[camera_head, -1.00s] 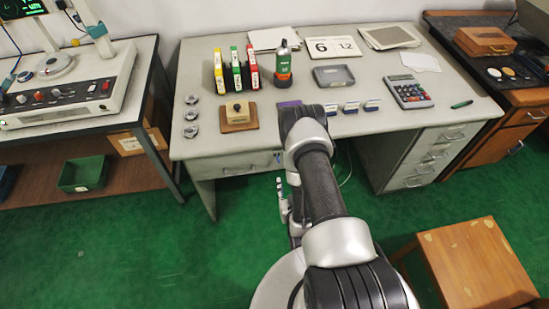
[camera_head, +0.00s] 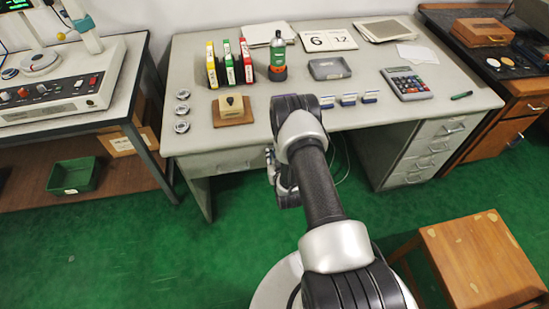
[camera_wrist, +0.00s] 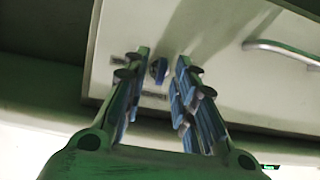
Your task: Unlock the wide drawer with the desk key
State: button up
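The wide drawer (camera_head: 222,163) is a pale grey front under the left part of the desk top, and it looks shut. In the wrist view its front (camera_wrist: 125,35) fills the upper part, with a bar handle (camera_wrist: 285,50) at the right. A small blue piece (camera_wrist: 158,69), seemingly the key's head at the lock, sits on the drawer front between two small label plates. My gripper (camera_wrist: 163,58) is open, its two fingers on either side of the blue piece with visible gaps. In the head view my gripper (camera_head: 270,158) is partly hidden by my arm.
The desk top (camera_head: 300,130) above carries coloured binders (camera_head: 230,65), a green-and-orange bottle (camera_head: 278,58) and a calculator (camera_head: 407,82). A drawer pedestal (camera_head: 430,150) stands right of the knee space. A wooden stool (camera_head: 475,260) is at the lower right.

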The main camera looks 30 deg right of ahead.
jog(key=shift+w, duration=0.1)
jog(key=shift+c, duration=0.5)
grip_shut()
